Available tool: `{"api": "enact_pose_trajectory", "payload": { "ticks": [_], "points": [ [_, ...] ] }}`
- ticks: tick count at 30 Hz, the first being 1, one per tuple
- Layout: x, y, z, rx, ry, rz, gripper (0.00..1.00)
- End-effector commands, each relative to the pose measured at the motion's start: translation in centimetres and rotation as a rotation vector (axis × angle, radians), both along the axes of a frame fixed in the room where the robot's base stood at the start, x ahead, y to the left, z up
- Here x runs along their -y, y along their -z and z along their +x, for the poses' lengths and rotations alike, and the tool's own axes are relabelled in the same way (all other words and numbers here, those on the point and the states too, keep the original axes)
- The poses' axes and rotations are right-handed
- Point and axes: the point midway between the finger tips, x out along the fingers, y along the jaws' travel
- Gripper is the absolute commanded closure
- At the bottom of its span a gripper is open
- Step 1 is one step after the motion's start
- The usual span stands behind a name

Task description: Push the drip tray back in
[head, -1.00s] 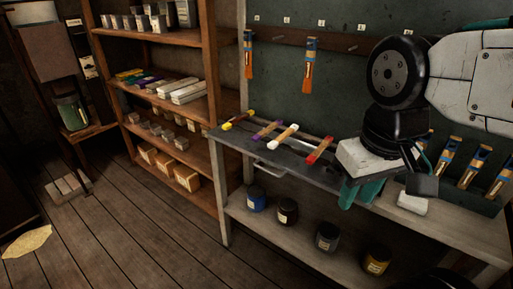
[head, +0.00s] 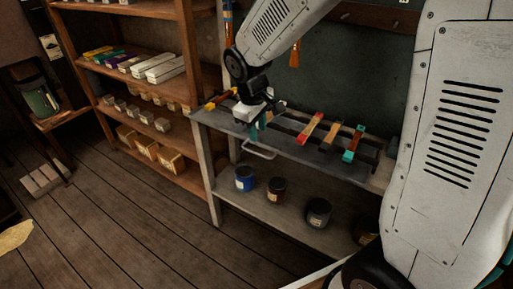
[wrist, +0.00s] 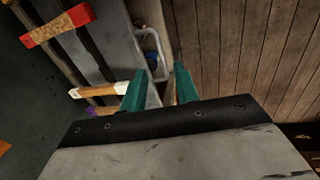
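The drip tray (head: 228,132) is a flat dark grey tray at bench-top level, with a pale looped handle (head: 260,153) on its front. In the wrist view the grey tray surface (wrist: 103,52) is at upper left, and the handle (wrist: 165,45) lies just beyond my fingertips. My gripper (head: 260,129) points down over the front of the bench, close to the handle. In the wrist view its two teal fingers (wrist: 159,64) are apart, with nothing clearly held. I cannot tell whether they touch the handle. The arm hides part of the tray.
Colored-handled tools lie across the bench, including a red one (head: 310,128) and a teal-ended one (head: 354,143). Several jars, one blue (head: 244,178), stand on the lower shelf (head: 289,222). A wooden rack (head: 192,90) stands left. The floor (head: 115,205) in front is clear.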

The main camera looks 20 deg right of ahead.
Motion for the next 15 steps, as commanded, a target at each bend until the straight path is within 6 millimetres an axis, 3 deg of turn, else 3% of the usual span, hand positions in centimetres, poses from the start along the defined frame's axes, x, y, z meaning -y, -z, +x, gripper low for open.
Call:
{"api": "enact_pose_trajectory", "payload": {
  "ticks": [4, 15],
  "points": [
    [-0.5, 1.7, 1.3, -0.006, -0.038, -0.008, 0.69],
    [0.3, 6.9, 2.0, -0.009, -0.041, -0.009, 0.69]
  ]
}}
